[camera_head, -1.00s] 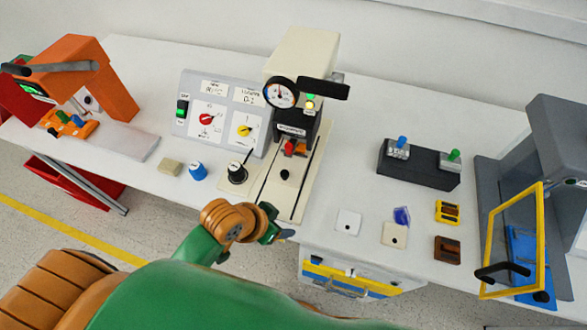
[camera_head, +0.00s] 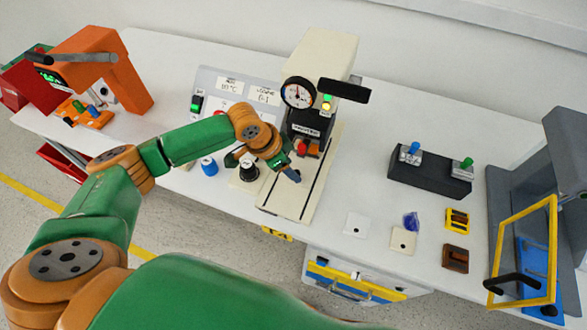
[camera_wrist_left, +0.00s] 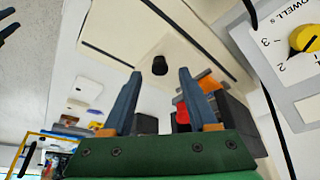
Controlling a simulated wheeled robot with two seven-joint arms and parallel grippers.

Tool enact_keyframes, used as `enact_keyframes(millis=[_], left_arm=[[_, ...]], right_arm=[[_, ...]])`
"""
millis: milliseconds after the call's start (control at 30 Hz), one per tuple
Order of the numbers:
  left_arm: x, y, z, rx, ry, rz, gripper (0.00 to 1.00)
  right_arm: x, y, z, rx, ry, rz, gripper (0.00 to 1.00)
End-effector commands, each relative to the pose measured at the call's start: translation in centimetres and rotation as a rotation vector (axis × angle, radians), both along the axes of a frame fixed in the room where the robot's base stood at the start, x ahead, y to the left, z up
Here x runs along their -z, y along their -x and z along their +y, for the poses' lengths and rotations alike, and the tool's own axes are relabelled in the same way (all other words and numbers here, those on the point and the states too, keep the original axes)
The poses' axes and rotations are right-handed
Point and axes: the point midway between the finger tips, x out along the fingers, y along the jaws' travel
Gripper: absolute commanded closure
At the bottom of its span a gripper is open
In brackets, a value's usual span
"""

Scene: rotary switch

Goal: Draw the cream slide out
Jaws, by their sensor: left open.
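The cream slide (camera_head: 280,198) lies between two dark slots in the cream base of the press. In the left wrist view the slide (camera_wrist_left: 128,36) carries a small black knob (camera_wrist_left: 160,65). My left gripper (camera_head: 292,176) is over the slide in the head view and hides the knob there. In the left wrist view the left gripper (camera_wrist_left: 160,73) is open, its two blue-grey fingers apart with the knob appearing between their tips. I cannot tell whether the fingers are level with the knob. My right gripper is not in view.
The cream press (camera_head: 328,60) with a gauge (camera_head: 298,92) and black handle (camera_head: 344,90) rises behind the slide. A black knob (camera_head: 249,172) and blue knob (camera_head: 209,167) stand left. A black switch block (camera_head: 430,172) is right.

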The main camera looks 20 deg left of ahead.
Motion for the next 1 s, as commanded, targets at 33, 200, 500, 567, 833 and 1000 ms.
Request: enact_keyframes(millis=[33,200,500,567,833,1000], left_arm=[[0.8,-0.1,-0.3,0.0,0.001,0.004,0.41],[2.3,-0.6,-0.7,0.001,-0.001,0.0,0.41],[2.4,-0.6,-0.8,0.002,-0.001,-0.001,0.65],[2.4,-0.6,-0.8,0.002,-0.001,-0.001,0.81],[2.3,-0.6,-0.8,0.002,0.0,-0.001,1.0],[2.3,-0.6,-0.8,0.002,0.0,-0.001,1.0]], right_arm=[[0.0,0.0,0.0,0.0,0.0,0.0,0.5],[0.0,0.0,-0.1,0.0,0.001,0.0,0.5],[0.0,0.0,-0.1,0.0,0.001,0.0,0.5],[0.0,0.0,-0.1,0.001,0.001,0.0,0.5],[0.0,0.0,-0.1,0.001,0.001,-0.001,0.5],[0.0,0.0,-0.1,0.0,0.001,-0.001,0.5]])
